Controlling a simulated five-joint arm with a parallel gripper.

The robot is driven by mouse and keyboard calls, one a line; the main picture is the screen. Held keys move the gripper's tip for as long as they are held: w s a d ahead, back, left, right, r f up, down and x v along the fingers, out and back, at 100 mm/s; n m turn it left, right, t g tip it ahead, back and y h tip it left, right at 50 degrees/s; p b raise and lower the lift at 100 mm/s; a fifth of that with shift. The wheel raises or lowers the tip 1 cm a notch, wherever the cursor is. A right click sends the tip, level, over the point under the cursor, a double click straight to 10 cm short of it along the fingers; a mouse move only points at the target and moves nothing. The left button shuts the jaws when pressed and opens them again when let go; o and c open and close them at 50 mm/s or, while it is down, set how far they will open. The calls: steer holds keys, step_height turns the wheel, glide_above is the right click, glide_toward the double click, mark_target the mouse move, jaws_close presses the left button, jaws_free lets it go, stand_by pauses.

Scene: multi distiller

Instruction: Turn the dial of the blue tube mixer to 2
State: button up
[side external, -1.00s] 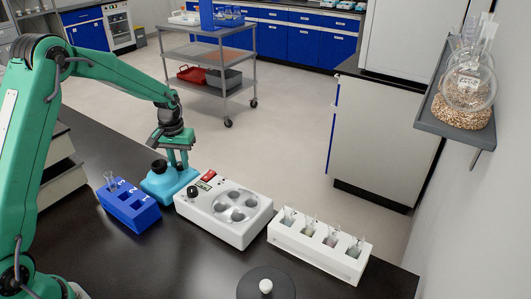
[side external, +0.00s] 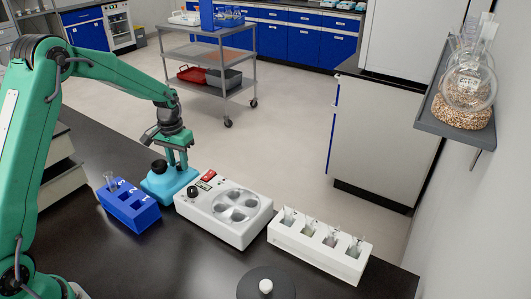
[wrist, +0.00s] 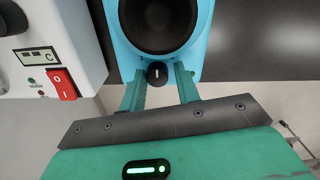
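The blue tube mixer (side external: 166,184) is a light blue unit with a round black cup on top, standing on the dark bench. It also shows at the top of the wrist view (wrist: 207,30). Its dial (wrist: 157,74) is a small black knob with a white mark, on the side facing my gripper. The mark points roughly straight up in the wrist view. My gripper (wrist: 159,70) is open, with one green finger on each side of the dial. Narrow gaps seem to separate the fingers from it; I cannot tell whether either touches. The dial is hidden in the side view.
A white heater (side external: 224,216) with a red switch stands close right of the mixer. A blue tube rack (side external: 130,208) stands left of it. A white rack (side external: 318,250) with several glass tubes is farther right. A dark round plate (side external: 266,285) lies in front.

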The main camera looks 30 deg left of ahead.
mark_target(179, 163)
steer(key=shift+o, duration=1.1)
steer(key=shift+r, duration=3.9)
steer(key=shift+d, duration=0.1)
